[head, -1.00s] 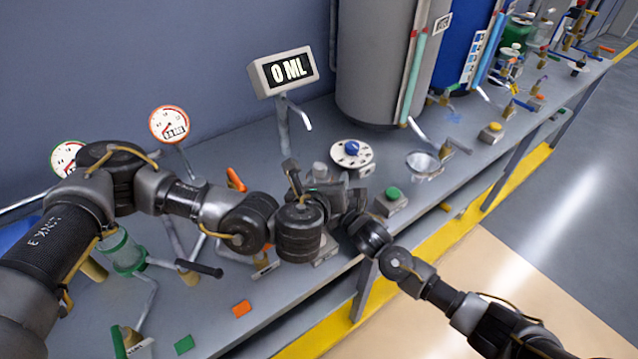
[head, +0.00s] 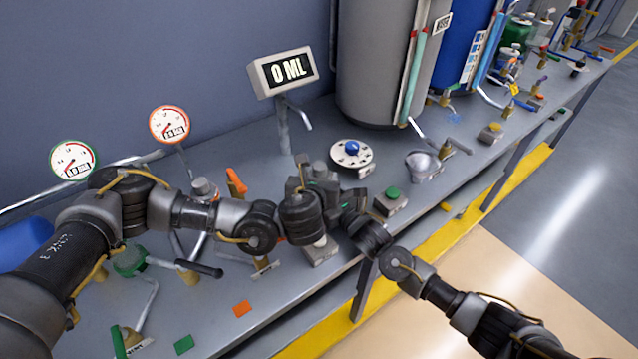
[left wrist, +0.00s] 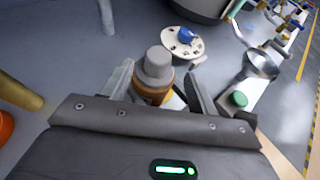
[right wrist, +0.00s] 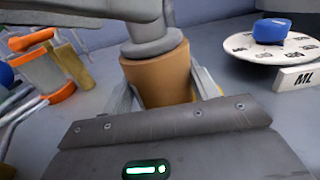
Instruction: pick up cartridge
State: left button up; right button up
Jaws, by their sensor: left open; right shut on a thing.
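The cartridge is an upright orange-brown cylinder with a grey cap. In the right wrist view the cartridge (right wrist: 158,80) stands between the fingers of my right gripper (right wrist: 162,88), which is shut on it. In the left wrist view the cartridge's grey cap (left wrist: 156,66) rises between the spread fingers of my left gripper (left wrist: 157,82). The left gripper is open around the cartridge; contact cannot be told. In the head view my left gripper (head: 308,182) and right gripper (head: 338,198) meet at the bench, and they largely hide the cartridge.
A white dial with a blue knob (head: 352,149) stands just behind the grippers. A green button box (head: 391,200) is to the right, with a funnel (head: 421,166) beyond it. The "0 ML" display (head: 285,72) stands behind. Orange and green tiles lie at front left.

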aim_at(319, 173)
pick_arm(q)
jog(key=shift+a+x, duration=0.1)
jog(key=shift+x, duration=1.2)
jog(key=shift+a+x, duration=0.15)
jog(key=shift+x, duration=1.2)
jog(key=shift+c, duration=0.2)
jog(key=shift+f, duration=0.1)
grip_shut()
